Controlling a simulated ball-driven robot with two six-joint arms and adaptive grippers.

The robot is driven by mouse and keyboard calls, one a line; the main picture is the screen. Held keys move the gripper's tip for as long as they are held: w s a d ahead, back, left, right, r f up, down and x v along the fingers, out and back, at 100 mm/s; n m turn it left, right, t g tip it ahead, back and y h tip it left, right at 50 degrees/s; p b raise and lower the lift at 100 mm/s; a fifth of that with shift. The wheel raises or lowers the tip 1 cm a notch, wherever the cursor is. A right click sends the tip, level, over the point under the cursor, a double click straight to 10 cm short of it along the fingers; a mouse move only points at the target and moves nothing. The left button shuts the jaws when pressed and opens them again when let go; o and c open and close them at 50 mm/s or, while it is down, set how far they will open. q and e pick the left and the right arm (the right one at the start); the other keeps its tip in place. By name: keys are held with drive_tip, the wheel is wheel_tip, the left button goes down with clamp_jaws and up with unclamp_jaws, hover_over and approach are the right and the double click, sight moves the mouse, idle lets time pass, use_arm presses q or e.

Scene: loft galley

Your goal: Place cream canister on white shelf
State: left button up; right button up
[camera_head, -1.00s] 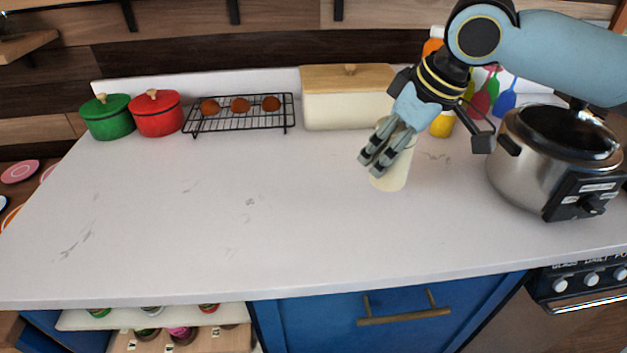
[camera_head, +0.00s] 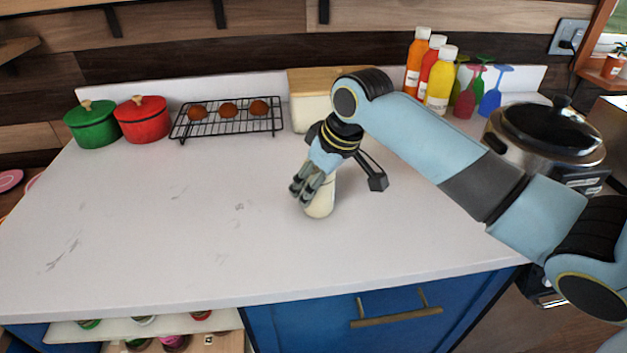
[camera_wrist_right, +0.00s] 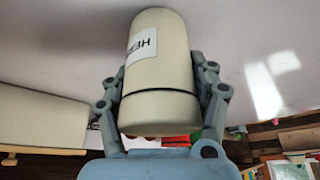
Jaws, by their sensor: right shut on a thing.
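The cream canister (camera_head: 321,203) is in my right gripper (camera_head: 307,188), above or on the white counter in the head view; I cannot tell whether it touches the counter. Most of it is hidden behind the fingers. In the right wrist view the canister (camera_wrist_right: 158,75) fills the middle, with a dark seam and part of a white label with black letters. The right gripper's fingers (camera_wrist_right: 160,105) close on it from both sides. A white shelf board (camera_head: 150,328) shows below the counter's front edge at the lower left, with several jars near it. My left gripper is not in view.
Green (camera_head: 93,124) and red (camera_head: 144,119) pots and a wire rack (camera_head: 228,121) with brown round items stand at the back. A cream box with a wooden lid (camera_head: 305,100), bottles (camera_head: 439,80) and a cooker (camera_head: 545,140) stand farther right. The left counter is clear.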

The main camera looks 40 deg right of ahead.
drive_tip(key=o, duration=0.9)
drive_tip(key=shift+f, duration=0.15)
drive_tip(key=shift+c, duration=0.2)
drive_tip(key=o, duration=0.5)
